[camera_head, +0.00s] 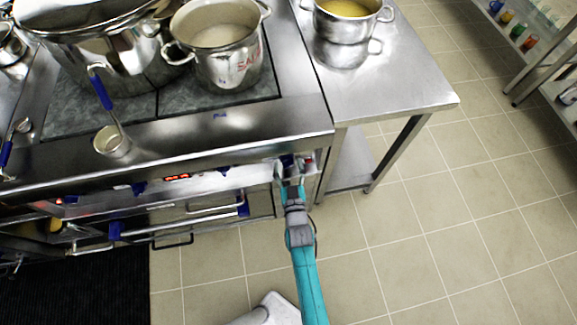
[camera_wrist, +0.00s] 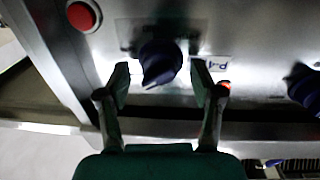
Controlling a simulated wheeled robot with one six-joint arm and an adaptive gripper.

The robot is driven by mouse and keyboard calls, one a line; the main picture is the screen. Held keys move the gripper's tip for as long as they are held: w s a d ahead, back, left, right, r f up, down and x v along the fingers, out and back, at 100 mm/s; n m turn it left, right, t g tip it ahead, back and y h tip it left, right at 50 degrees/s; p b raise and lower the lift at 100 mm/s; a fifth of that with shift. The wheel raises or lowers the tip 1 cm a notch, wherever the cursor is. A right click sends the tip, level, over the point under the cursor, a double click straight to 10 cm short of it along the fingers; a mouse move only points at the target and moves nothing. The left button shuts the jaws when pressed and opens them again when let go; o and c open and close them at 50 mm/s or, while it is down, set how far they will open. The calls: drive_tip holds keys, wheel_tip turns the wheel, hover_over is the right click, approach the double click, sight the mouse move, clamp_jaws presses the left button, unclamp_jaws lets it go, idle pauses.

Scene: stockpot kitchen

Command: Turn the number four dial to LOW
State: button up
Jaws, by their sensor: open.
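In the wrist view a dark blue dial (camera_wrist: 160,60) sits on the steel front panel, with a small white label (camera_wrist: 211,64) beside it whose marking I cannot read for certain. My gripper (camera_wrist: 161,82) is open, with one finger on each side of the dial. The fingers look apart from the dial, and its pointed end faces down toward my gripper. In the head view my gripper (camera_head: 291,168) is at the right end of the stove's front panel and mostly hides this dial. Another blue dial (camera_wrist: 304,86) is at the right edge of the wrist view.
A red button (camera_wrist: 83,15) is at the upper left of the wrist view, and a small orange-red light (camera_wrist: 224,85) glows by the right finger. Pots (camera_head: 218,45) stand on the stove. Floor (camera_head: 420,240) on the right is clear.

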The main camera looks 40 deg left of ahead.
drive_tip(key=c, duration=1.1)
drive_tip(key=shift+c, duration=0.2)
drive_tip(key=shift+m, duration=0.3)
drive_tip(key=m, duration=0.4)
drive_tip(key=shift+m+g, duration=0.3)
drive_tip(key=m, duration=0.5)
drive_tip(key=shift+r+m, duration=0.1)
drive_tip(key=shift+m, duration=0.2)
